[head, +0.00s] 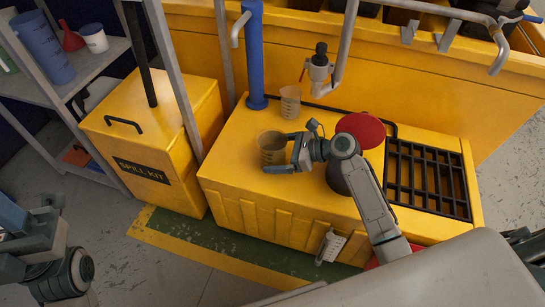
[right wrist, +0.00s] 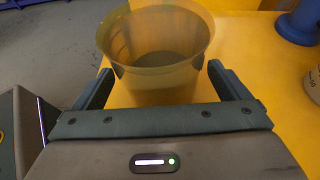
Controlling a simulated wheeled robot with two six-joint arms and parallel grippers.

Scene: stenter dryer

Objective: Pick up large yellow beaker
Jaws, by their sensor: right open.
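The large yellow beaker (head: 271,146) is a translucent amber cup standing upright near the left end of the yellow cabinet top. It also shows in the right wrist view (right wrist: 158,45), with its rim wider than its base. My right gripper (head: 282,155) is open, with one finger on each side of the beaker's near part. In the right wrist view, the fingers (right wrist: 160,80) look spread at the beaker's sides; I cannot tell whether they touch it. Part of my left arm shows at the lower left of the head view, but its gripper is not visible.
A smaller clear beaker (head: 290,103) stands behind, beside a blue post (head: 255,60). A red round object (head: 360,130) and a black grate (head: 428,180) lie to the right. A yellow spill kit bin (head: 150,140) and a shelf (head: 85,75) stand left.

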